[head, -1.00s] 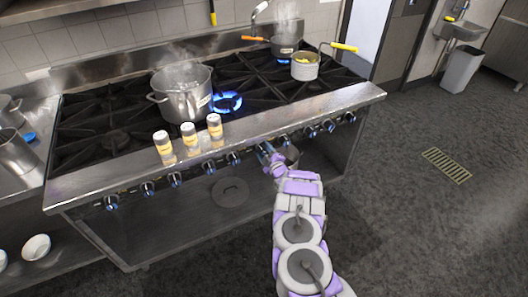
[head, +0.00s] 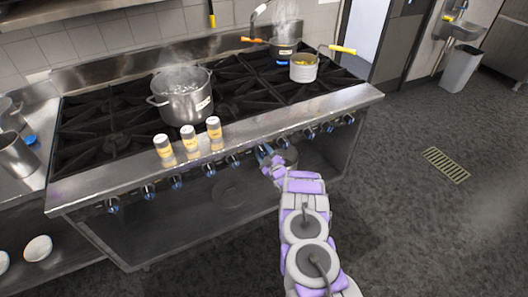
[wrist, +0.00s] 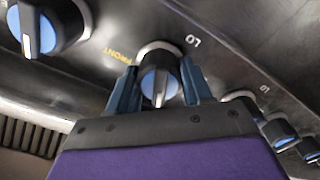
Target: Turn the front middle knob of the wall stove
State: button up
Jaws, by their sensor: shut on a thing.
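The wall stove (head: 330,117) has a row of blue-faced knobs along its front panel. In the wrist view, one knob (wrist: 159,84) with a white pointer line sits between the two fingers of my gripper (wrist: 158,88). The fingers are closed on its sides. "FRONT" and "LO" are printed on the panel around this knob. In the head view, my gripper (head: 268,156) is at the front panel near the middle of the row, and it hides the knob there. The burner right of the large pot shows no flame.
A steaming pot (head: 183,101) stands on the left part of the stove. Three shakers (head: 189,140) stand on the front ledge. A smaller pot (head: 304,68) and a steaming pan (head: 286,46) are at the back right. Other knobs (wrist: 42,32) flank the held one.

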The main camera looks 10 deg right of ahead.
jog(key=m+p, duration=0.1)
jog(key=m, duration=0.3)
jog(key=shift+a+r, duration=0.1)
jog(key=shift+m, duration=0.5)
jog(key=shift+w+r, duration=0.1)
jog(key=shift+r, duration=0.05)
jog(key=o, duration=0.8)
jog(key=shift+o, duration=1.2)
jog(key=shift+s+d, duration=0.2)
jog(key=shift+s, duration=0.15)
jog(key=p+v, duration=0.4)
jog(key=v, duration=1.2)
jog(key=shift+s, duration=0.35)
